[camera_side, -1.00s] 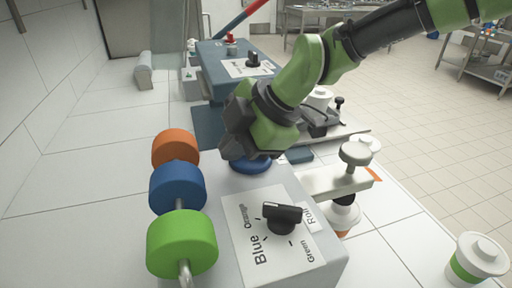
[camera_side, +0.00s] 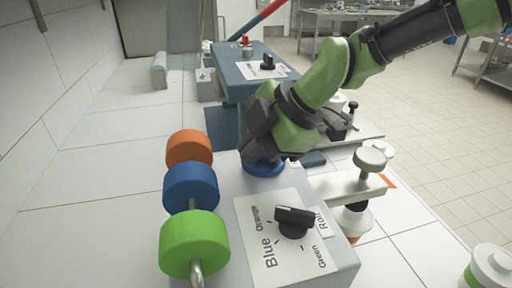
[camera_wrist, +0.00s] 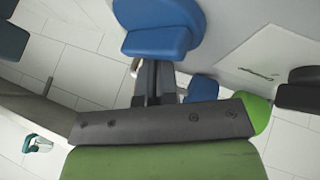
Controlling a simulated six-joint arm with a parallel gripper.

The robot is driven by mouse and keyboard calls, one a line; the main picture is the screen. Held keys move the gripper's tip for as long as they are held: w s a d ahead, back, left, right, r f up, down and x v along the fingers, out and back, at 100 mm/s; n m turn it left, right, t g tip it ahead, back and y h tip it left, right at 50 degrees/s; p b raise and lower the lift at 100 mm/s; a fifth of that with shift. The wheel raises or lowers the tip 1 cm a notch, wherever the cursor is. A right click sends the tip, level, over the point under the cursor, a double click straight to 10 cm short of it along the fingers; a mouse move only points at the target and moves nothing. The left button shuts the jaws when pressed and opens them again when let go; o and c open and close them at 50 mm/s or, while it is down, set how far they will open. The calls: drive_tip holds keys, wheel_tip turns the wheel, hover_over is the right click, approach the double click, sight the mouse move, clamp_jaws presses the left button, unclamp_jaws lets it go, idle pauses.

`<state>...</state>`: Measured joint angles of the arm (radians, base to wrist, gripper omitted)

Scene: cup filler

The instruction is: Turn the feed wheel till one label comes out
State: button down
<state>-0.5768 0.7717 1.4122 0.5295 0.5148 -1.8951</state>
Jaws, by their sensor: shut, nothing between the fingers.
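A round blue wheel (camera_side: 262,167) on top of the grey labelling machine shows in the side view, just under my wrist; I take it as the feed wheel. In the wrist view a large blue part (camera_wrist: 162,28), likely this wheel, is at the top. My gripper (camera_wrist: 155,72) is shut and empty, its fingers ending at the lower edge of that blue part; touching or apart, I cannot tell. In the side view the fingers are hidden. A white arm (camera_side: 342,186) sticks out to the right with a small orange piece (camera_side: 388,181) at its end, perhaps a label.
Orange (camera_side: 189,148), blue (camera_side: 190,187) and green (camera_side: 194,243) rolls sit on a rod at the left. A black selector knob (camera_side: 294,220) is on the printed panel. A cup with a green band (camera_side: 490,268) stands at lower right. A blue-grey machine (camera_side: 240,75) stands behind.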

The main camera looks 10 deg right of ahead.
drive_tip(key=shift+d, duration=0.55)
drive_tip(key=v, duration=0.8)
drive_tip(key=shift+s+r, duration=0.15)
drive_tip(key=shift+r, duration=0.3)
drive_tip(key=c, duration=1.6)
unclamp_jaws()
drive_tip(key=shift+s+r, duration=0.15)
drive_tip(key=shift+r, duration=0.1)
drive_tip(key=o, duration=0.4)
drive_tip(key=shift+r, duration=0.15)
drive_tip(key=shift+c, duration=0.2)
drive_tip(key=shift+o, duration=0.5)
drive_tip(key=shift+w+a+r+g, duration=0.1)
drive_tip(key=shift+w+a+g, duration=0.05)
drive_tip(key=shift+w+g, duration=0.3)
drive_tip(key=w+a+f+m, duration=0.1)
drive_tip(key=f, duration=0.2)
drive_tip(key=w+f+m+g+h, duration=0.1)
drive_tip(key=f+m, duration=0.1)
drive_tip(key=w+a+f+m+g+h, duration=0.1)
drive_tip(key=f, duration=0.2)
drive_tip(key=shift+w+a+f, duration=0.25)
drive_tip(key=shift+a+f, duration=0.05)
drive_tip(key=shift+f, duration=0.05)
